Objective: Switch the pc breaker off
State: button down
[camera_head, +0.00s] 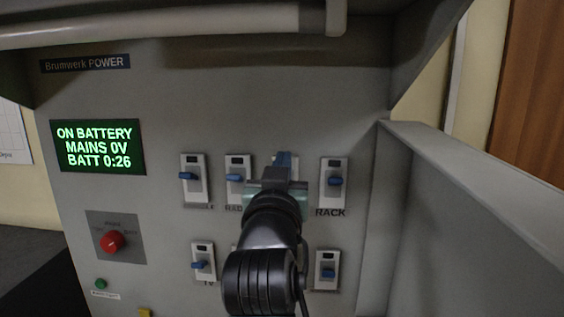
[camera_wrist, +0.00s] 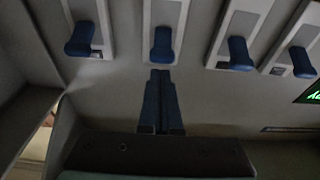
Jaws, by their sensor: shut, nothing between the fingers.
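The pc label is not readable; the label below the breaker behind my gripper is hidden. That breaker is third from the left in the top row, and its blue lever (camera_wrist: 161,42) shows in the wrist view. My gripper (camera_head: 283,160) is in front of it in the head view, covering most of it. In the wrist view my gripper (camera_wrist: 160,78) has its blue fingers together and empty, in line with this lever. The tips appear just beside the lever's end; I cannot tell whether they touch.
The RACK breaker (camera_head: 334,184) is to the right, and two breakers, one of them the RAD-labelled breaker (camera_head: 238,166), are to the left. A lower row includes the TV breaker (camera_head: 203,264). A green display (camera_head: 97,146) reads ON BATTERY. A grey side wall (camera_head: 455,190) bounds the right.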

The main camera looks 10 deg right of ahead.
jog(key=shift+s+a+f, duration=0.1)
jog(key=shift+s+f, duration=0.4)
jog(key=shift+f, duration=0.25)
jog(key=shift+f, duration=0.15)
jog(key=shift+s+f+t+b, duration=0.1)
jog(key=shift+t+b, duration=0.2)
jog(key=shift+b, duration=0.85)
